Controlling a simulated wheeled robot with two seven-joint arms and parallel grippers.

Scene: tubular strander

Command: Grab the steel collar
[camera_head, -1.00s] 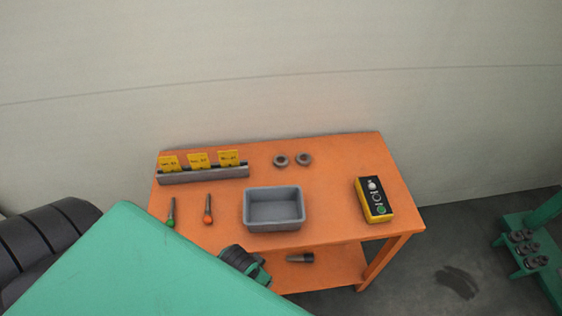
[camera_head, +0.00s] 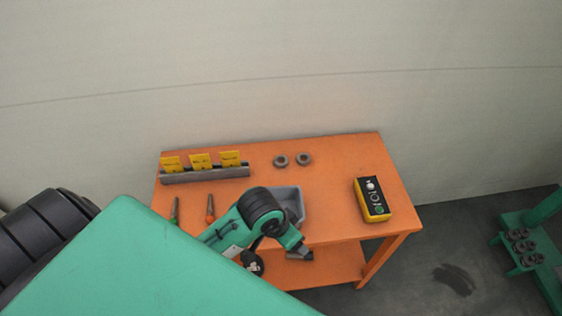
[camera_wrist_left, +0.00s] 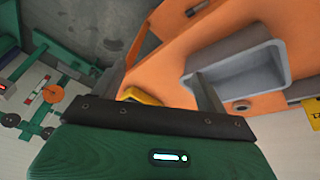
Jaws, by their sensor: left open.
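Two small grey ring-shaped collars lie side by side near the back edge of the orange table: a left one (camera_head: 280,161) and a right one (camera_head: 304,159). One grey ring (camera_wrist_left: 241,106) shows in the left wrist view, just past the tray and close to a finger; I cannot tell which one it is. My left gripper (camera_wrist_left: 165,65) is open, its two fingers apart with nothing between them, above the table. My right gripper is not in view.
A grey tray (camera_head: 294,199) is partly hidden behind my left arm. A yellow button box (camera_head: 371,199) stands at the right. A rail (camera_head: 205,175) with yellow tags lies back left, with two screwdriver-like tools (camera_head: 210,208) before it. Table around the rings is clear.

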